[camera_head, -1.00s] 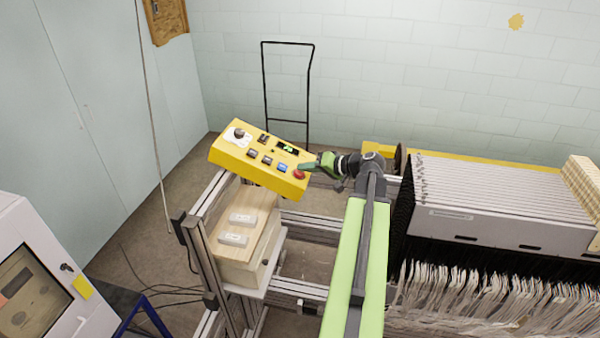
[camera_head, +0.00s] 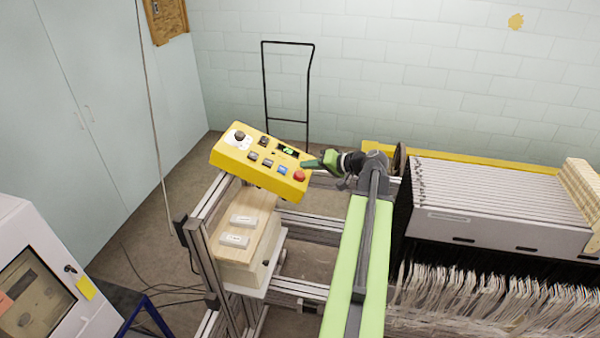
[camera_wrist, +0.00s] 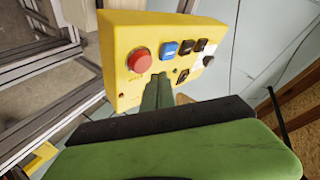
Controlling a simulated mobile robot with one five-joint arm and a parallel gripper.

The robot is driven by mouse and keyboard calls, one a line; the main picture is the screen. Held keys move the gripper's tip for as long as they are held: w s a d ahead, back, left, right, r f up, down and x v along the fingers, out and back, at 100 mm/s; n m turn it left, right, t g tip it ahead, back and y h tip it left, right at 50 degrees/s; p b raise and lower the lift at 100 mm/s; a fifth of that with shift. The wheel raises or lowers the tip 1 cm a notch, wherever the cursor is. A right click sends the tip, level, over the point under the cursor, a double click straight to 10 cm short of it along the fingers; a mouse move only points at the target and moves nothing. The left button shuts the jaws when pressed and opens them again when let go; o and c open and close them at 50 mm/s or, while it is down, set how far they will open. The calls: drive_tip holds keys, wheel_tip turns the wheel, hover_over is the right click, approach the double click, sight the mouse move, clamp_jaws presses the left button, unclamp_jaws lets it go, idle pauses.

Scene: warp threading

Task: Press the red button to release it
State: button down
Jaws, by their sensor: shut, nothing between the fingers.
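The red button (camera_head: 299,175) is at the right end of the yellow control box (camera_head: 238,166). In the wrist view the red button (camera_wrist: 139,60) is a round cap on the box face, left of my gripper's fingertips. My gripper (camera_head: 309,164) is shut and empty, its green fingers pointing left at the box. In the wrist view the closed fingers (camera_wrist: 157,86) overlap the lower part of the box face, right of and below the button. They look apart from the button; whether they touch the box face cannot be told.
A wooden-topped box (camera_head: 262,238) stands below. Metal frame rails (camera_head: 305,287) surround it. A loom-like machine (camera_head: 500,210) fills the right.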

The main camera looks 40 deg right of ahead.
drive_tip(key=r+p, duration=0.1)
drive_tip(key=s+r+p, duration=0.1)
drive_tip(key=r+p, duration=0.1)
drive_tip(key=d+r+p, duration=0.1)
drive_tip(key=r, duration=0.1)
drive_tip(key=shift+s, duration=0.35)
